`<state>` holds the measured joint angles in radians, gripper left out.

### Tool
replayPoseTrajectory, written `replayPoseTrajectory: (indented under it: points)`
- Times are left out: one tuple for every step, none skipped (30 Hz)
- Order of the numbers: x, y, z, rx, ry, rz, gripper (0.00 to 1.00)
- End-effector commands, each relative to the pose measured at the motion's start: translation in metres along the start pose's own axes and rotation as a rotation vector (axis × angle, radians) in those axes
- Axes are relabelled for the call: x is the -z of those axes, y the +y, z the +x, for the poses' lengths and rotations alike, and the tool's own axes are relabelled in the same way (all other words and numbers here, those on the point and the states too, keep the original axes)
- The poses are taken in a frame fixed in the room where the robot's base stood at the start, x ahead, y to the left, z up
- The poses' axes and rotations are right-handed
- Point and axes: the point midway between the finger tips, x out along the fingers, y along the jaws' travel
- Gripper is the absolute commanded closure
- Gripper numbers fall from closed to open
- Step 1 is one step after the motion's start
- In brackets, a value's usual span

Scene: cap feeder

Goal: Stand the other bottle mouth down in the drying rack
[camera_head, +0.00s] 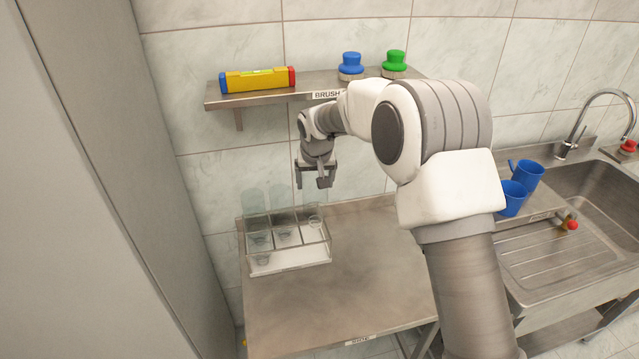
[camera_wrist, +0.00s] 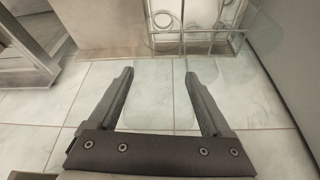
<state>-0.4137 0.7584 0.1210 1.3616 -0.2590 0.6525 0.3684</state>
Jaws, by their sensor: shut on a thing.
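The drying rack (camera_head: 290,268) is a clear-walled tray with compartments at the left of the steel table. Faint, clear bottles show at its back left (camera_head: 254,200) and back middle (camera_head: 281,196), with ring-like mouths low in the compartments. My gripper (camera_head: 316,184) is above the back right part of the rack, pointing down. In the wrist view a clear bottle (camera_wrist: 153,98) is between the fingers of my gripper (camera_wrist: 160,85), and they are shut on it. A ring-like mouth (camera_head: 315,221) shows below the gripper at the back right compartment. Whether this bottle touches the rack I cannot tell.
A shelf (camera_head: 250,97) above holds a yellow level (camera_head: 257,79), a blue-topped item (camera_head: 351,65) and a green-topped one (camera_head: 394,64). A grey panel (camera_head: 90,200) stands left of the rack. Blue cups (camera_head: 526,175) stand by the sink (camera_head: 600,205). The table's front (camera_head: 340,300) is clear.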

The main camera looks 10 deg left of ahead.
Motion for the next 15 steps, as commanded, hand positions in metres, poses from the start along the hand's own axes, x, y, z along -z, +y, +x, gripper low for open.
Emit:
replayPoseTrajectory:
  points:
    - [0.009, -0.002, 0.000, 0.001, -0.001, 0.000, 0.70]
    - [0.013, -0.002, 0.002, 0.000, -0.001, 0.000, 0.70]
    - [0.018, -0.003, 0.005, 0.000, -0.002, 0.001, 0.70]
    - [0.012, -0.003, 0.015, 0.000, -0.004, 0.000, 0.70]
    - [0.009, -0.003, 0.021, 0.000, -0.003, 0.000, 0.70]
    - [0.006, -0.003, 0.026, 0.000, -0.002, 0.000, 0.70]
    - [0.005, -0.003, 0.031, 0.000, -0.002, 0.000, 0.70]
    - [0.003, -0.002, 0.035, -0.001, -0.002, 0.000, 0.70]
    - [0.001, -0.002, 0.040, -0.001, -0.002, 0.000, 0.70]
    - [-0.001, -0.002, 0.045, -0.001, -0.002, 0.000, 0.70]
    - [-0.003, -0.002, 0.049, -0.001, -0.002, 0.000, 0.70]
    - [-0.006, -0.002, 0.056, -0.001, -0.001, 0.000, 0.70]
    - [-0.008, -0.003, 0.061, 0.000, -0.001, 0.000, 0.70]
    - [-0.010, -0.003, 0.065, 0.000, -0.001, 0.000, 0.70]
    - [-0.012, -0.003, 0.071, 0.000, -0.001, 0.000, 0.70]
